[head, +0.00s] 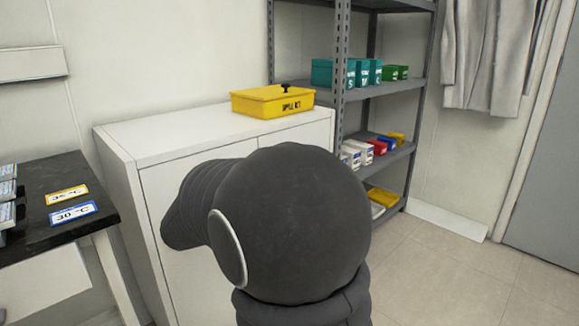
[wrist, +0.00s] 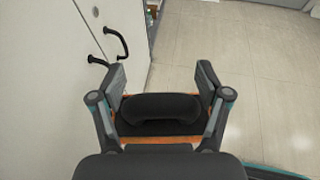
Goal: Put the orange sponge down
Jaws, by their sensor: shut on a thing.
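In the wrist view my gripper (wrist: 161,78) has its two fingers on either side of the orange sponge (wrist: 150,140). Only thin orange edges of the sponge show, because a dark part of my gripper covers its middle. The gripper is shut on the sponge, with floor and a white cabinet front in view beyond. In the head view my dark arm fills the lower middle, and neither the gripper nor the sponge can be seen.
A white cabinet (head: 215,125) carries a yellow box (head: 272,101) at its right; its top is otherwise clear. A black table (head: 75,178) with labels stands left. A grey shelf rack (head: 385,87) with bins stands behind right. Black handles (wrist: 116,40) stick out from the cabinet.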

